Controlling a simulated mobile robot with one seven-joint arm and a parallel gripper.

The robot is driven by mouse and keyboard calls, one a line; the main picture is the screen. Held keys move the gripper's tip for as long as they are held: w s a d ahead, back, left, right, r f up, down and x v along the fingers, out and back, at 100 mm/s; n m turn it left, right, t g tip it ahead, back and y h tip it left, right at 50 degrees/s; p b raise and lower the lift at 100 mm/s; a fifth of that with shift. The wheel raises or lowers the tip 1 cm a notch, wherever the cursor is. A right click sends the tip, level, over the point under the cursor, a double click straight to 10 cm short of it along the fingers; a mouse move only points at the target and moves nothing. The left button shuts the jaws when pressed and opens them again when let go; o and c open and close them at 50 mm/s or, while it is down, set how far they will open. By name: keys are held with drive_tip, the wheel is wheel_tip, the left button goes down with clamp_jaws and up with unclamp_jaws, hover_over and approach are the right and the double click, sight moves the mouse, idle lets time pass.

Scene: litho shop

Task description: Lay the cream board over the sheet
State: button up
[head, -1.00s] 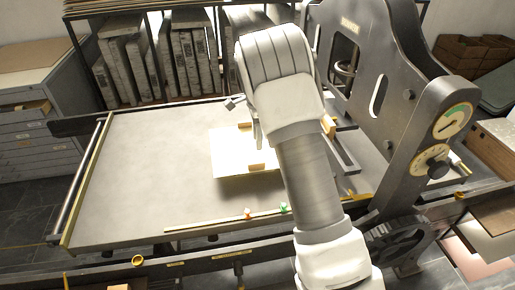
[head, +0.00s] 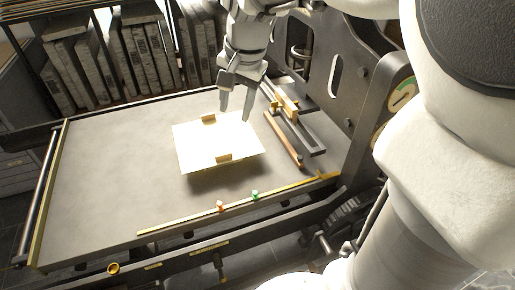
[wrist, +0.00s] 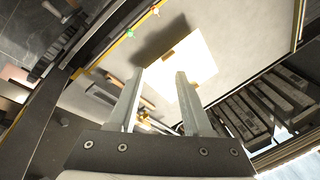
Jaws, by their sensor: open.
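The cream board (head: 215,143) is a pale, bright rectangle on the grey press bed (head: 110,165), with a brown tab at its far edge and another at its near edge. A dark shadow shows along its near side. It also shows in the wrist view (wrist: 188,72), beyond my fingertips. I cannot make out a separate sheet; any sheet under the board is hidden. My gripper (head: 235,117) is open and empty, pointing down near the board's far right side. The wrist view shows its two fingers apart (wrist: 160,75) with nothing between them. I cannot tell whether the fingertips touch the board.
A brown wooden bar (head: 284,138) and a dark rail with a brass-coloured block (head: 287,104) lie right of the board. A yellow rule with orange and green markers (head: 185,218) runs along the front. The press side frame (head: 345,75) rises at right. The bed's left is clear.

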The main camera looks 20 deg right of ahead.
drive_tip(key=s+n+t+h, duration=0.1)
drive_tip(key=s+n, duration=0.7)
drive_tip(key=s, duration=0.9)
drive_tip(key=shift+n+t, duration=0.3)
drive_tip(key=shift+t, duration=0.5)
drive_tip(key=shift+a, duration=0.1)
wheel_tip(320, 180, up, 3)
drive_tip(key=p, duration=0.3)
drive_tip(key=shift+f, duration=0.1)
